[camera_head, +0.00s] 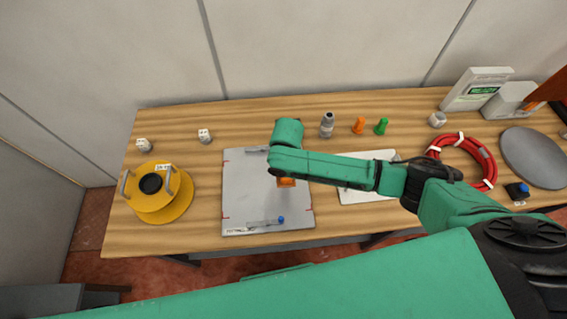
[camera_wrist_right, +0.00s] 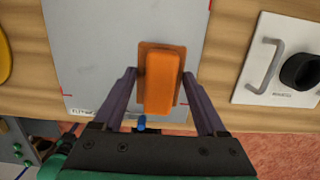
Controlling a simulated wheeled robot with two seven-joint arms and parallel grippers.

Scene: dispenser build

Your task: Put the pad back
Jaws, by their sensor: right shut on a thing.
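An orange pad (camera_wrist_right: 160,82) with a raised block on a flat, darker base sits between the fingers of my right gripper (camera_wrist_right: 160,74), which is shut on it. In the head view only a small orange part of the pad (camera_head: 286,183) shows below my green arm; the arm hides the rest and the fingers. They are over a grey panel (camera_head: 240,190) with red corner marks, which also fills the middle of the wrist view (camera_wrist_right: 90,40). I cannot tell whether the pad touches the panel. My left gripper is not in view.
A yellow reel (camera_head: 165,208) stands left of the panel. A white plate (camera_head: 355,195) with a handle and black ring lies to its right. A grey bottle (camera_head: 327,126), orange cone (camera_head: 358,126) and green cone (camera_head: 381,127) stand behind. A red coil (camera_head: 489,165) and grey disc (camera_head: 535,157) are further right.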

